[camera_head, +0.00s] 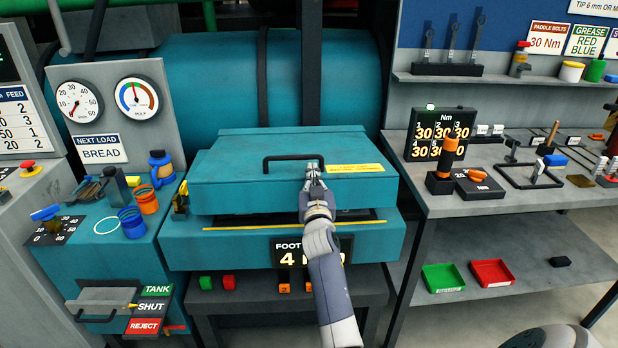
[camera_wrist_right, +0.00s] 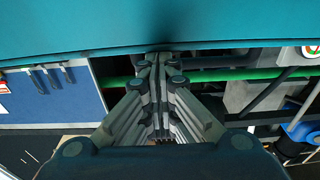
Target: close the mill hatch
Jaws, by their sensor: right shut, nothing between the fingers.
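The teal mill hatch (camera_head: 238,186) lies over the teal mill body (camera_head: 222,249), with a black bar handle (camera_head: 285,158) on top and a yellow label at right. A dark gap shows under its front edge at right, so it looks not fully flush. My right gripper (camera_head: 313,169) is shut and empty at the right end of the handle, over the hatch; I cannot tell whether it touches. In the right wrist view the shut fingers (camera_wrist_right: 160,62) point at a teal surface (camera_wrist_right: 150,22), probably the hatch. My left gripper is not in view.
A gauge panel (camera_head: 113,110) and a teal side unit with blue and orange cups stand at left. A grey workbench (camera_head: 455,206) with a torque display (camera_head: 440,133) and tools stands at right. Green (camera_head: 443,278) and red (camera_head: 492,273) trays lie on its lower shelf.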

